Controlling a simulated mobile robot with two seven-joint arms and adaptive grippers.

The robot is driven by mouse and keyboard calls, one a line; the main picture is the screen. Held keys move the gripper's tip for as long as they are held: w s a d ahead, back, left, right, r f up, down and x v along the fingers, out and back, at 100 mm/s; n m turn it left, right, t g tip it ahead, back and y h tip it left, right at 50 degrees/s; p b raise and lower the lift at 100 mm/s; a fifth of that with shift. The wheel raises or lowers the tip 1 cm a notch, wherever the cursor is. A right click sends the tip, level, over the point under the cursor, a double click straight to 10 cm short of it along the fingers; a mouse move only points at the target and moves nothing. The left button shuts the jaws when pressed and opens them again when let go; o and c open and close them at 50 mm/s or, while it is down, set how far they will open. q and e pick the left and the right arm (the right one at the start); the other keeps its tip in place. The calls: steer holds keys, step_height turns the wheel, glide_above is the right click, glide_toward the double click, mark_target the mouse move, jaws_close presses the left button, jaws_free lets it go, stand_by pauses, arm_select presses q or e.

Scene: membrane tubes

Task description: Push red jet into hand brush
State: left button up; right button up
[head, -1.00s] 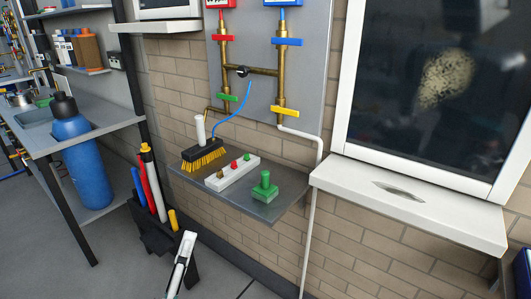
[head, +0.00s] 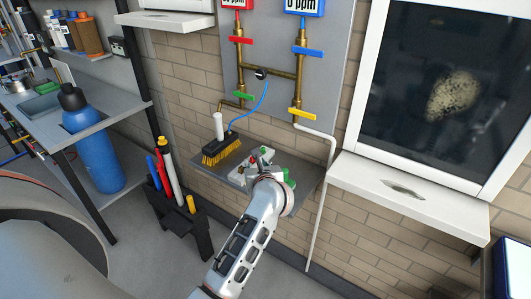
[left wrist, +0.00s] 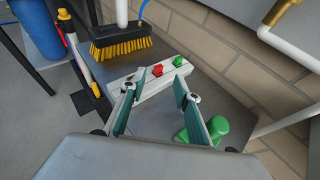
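The hand brush (head: 222,152), with a dark body, yellow bristles and a white upright handle, rests at the left of the wall shelf. It also shows in the left wrist view (left wrist: 122,47). The white jet holder (left wrist: 151,88) is beside it. The red jet (left wrist: 155,70) and a green jet (left wrist: 178,62) stand in the holder. My left gripper (left wrist: 160,84) is open over the holder, its fingertips on either side just short of the red jet; no contact shows. In the head view my left wrist (head: 266,190) hides part of the holder. My right gripper is not in view.
A green block with a knob (left wrist: 208,128) stands on the shelf (left wrist: 228,112), close to my right-hand finger in the wrist view. Pipes and a blue hose rise behind. A black rack (head: 178,215) with colored tubes and a blue bottle (head: 92,145) are to the left.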

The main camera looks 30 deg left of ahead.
mark_target(253, 164)
arm_select(q)
steer(key=shift+w+f, duration=0.2)
steer(key=shift+w, duration=0.05)
steer(key=shift+w+a+f, duration=0.15)
steer(key=shift+w, duration=0.1)
steer(key=x, duration=0.6)
steer(key=shift+a+f, duration=0.3)
steer(key=shift+a, duration=0.05)
steer(key=c, duration=0.9)
